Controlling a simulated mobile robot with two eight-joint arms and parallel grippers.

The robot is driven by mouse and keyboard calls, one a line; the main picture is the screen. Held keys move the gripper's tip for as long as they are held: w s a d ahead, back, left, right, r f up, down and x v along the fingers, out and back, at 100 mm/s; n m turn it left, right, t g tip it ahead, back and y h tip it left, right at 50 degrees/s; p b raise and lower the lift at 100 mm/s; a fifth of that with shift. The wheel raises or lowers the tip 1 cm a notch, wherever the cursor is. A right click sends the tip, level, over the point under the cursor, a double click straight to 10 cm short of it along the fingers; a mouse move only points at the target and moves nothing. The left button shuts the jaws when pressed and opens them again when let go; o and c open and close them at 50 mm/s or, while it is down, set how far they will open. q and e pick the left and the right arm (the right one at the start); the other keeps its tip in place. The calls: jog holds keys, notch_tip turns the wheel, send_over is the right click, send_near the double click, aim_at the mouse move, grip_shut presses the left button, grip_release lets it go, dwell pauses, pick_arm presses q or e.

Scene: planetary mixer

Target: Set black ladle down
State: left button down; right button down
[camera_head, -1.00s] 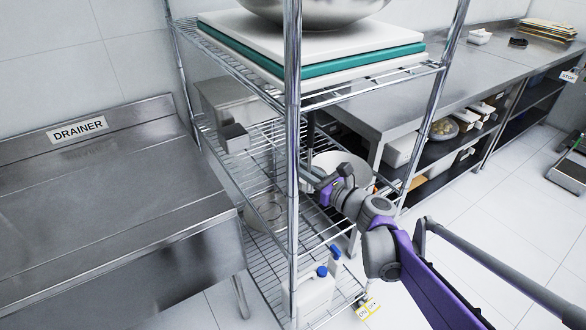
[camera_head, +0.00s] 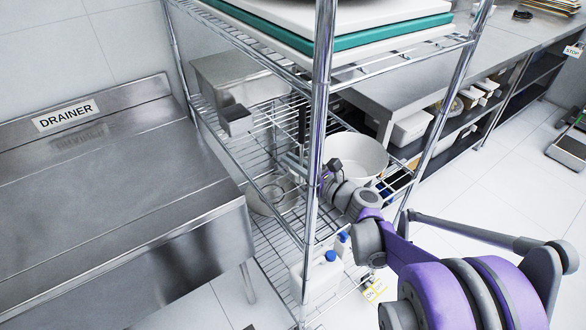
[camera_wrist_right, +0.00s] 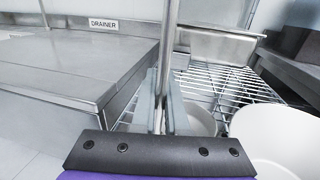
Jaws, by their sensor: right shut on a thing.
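My right gripper (camera_head: 300,162) reaches in among the posts of the wire rack (camera_head: 263,237), partly hidden behind the front post in the head view. My left gripper is not in view.
A white bucket (camera_head: 354,157) stands right of the gripper and a metal pot (camera_head: 272,194) below left. A steel container (camera_head: 235,82) is on the rack at the back. Bottles (camera_head: 322,277) stand low. The drainer table (camera_head: 120,200) is at left, largely bare.

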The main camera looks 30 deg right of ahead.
jog(key=shift+f, duration=1.25)
jog(key=shift+f+b, duration=0.15)
jog(key=shift+b, duration=0.2)
jog(key=c, duration=0.9)
grip_release()
jog(key=shift+c, duration=0.2)
jog(key=shift+s+r, duration=0.1)
jog(key=shift+r, duration=0.15)
jog(key=v, duration=1.2)
jog(key=shift+p, duration=0.35)
